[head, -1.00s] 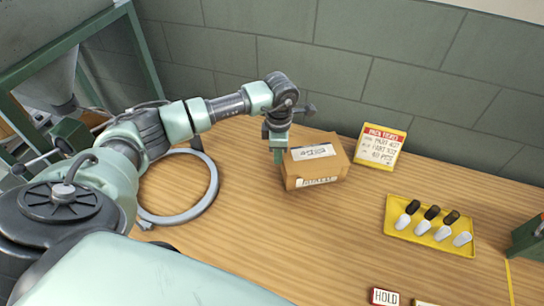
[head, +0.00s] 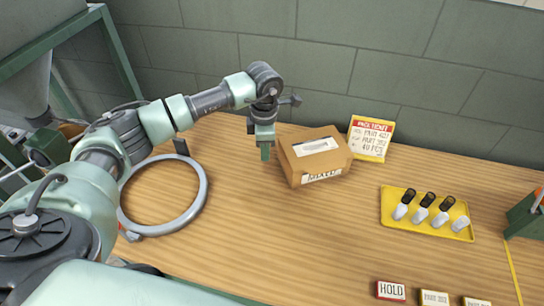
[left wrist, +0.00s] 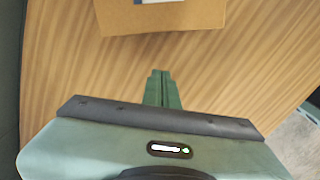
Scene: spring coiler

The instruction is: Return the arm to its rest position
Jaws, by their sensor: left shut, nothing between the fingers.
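My left arm reaches in from the left in the head view. Its gripper (head: 265,150) points down just left of a cardboard box (head: 314,158), above the wooden table (head: 290,240). The green fingers are together with nothing between them. In the left wrist view the shut fingers (left wrist: 162,80) show over bare wood, and the box (left wrist: 165,18) lies beyond them at the top edge, apart from the fingertips. My right gripper is in neither view.
A grey ring (head: 204,190) lies left of the gripper. A yellow ticket card (head: 370,139) leans behind the box. A yellow tray (head: 393,219) with several dark-and-white pieces lies right. A HOLD sign (head: 391,291) stands at the front. A block wall (head: 300,75) closes the back.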

